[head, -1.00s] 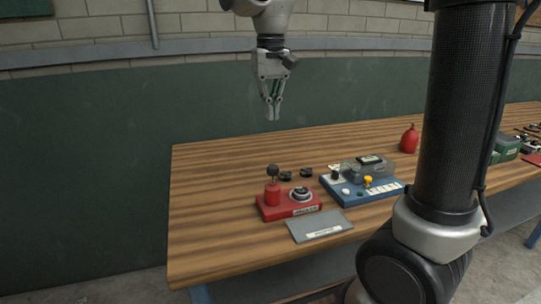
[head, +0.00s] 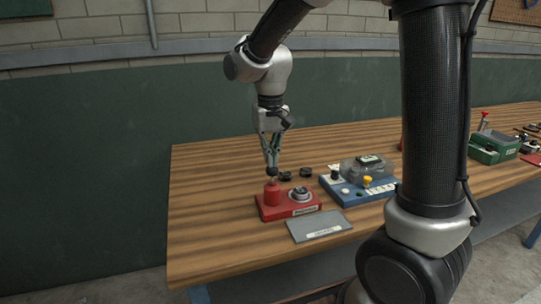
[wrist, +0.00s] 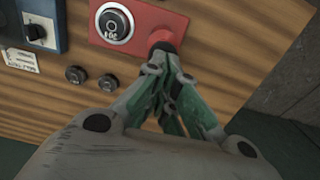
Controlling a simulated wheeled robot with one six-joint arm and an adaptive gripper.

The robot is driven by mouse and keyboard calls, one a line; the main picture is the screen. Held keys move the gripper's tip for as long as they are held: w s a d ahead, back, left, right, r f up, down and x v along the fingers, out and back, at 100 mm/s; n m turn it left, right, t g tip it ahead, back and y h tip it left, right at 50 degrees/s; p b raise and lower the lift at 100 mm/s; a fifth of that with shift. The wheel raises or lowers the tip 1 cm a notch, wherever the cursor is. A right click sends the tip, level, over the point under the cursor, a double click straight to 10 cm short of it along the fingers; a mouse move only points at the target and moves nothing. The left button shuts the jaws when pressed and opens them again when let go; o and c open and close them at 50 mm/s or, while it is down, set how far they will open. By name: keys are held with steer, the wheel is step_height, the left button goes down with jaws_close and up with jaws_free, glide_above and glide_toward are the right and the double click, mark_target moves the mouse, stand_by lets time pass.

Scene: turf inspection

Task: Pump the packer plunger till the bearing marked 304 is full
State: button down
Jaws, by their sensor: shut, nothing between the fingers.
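The red packer (head: 289,209) sits near the front left of the wooden bench. Its red cylinder (head: 272,194) stands on the left of the base, with a dark plunger knob (head: 271,171) on top. A round bearing (head: 300,194) lies on the base to the right of the cylinder. In the wrist view the bearing (wrist: 115,23) shows a dark centre with small markings I cannot read surely. My gripper (head: 271,164) is shut and empty, pointing down right over the knob. The fingertips partly hide the knob, and I cannot tell whether they touch it.
Two small dark rings (head: 296,174) lie behind the packer. A blue tray (head: 352,190) with a clear-covered unit stands to its right. A grey labelled plate (head: 318,226) lies in front. A green box (head: 494,147) is at the far right. The bench's left end is clear.

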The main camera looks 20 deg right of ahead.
steer(key=shift+f, duration=1.15)
steer(key=shift+r, duration=0.4)
step_height(320, 180, up, 13)
steer(key=shift+r, duration=0.2)
stand_by(0.6)
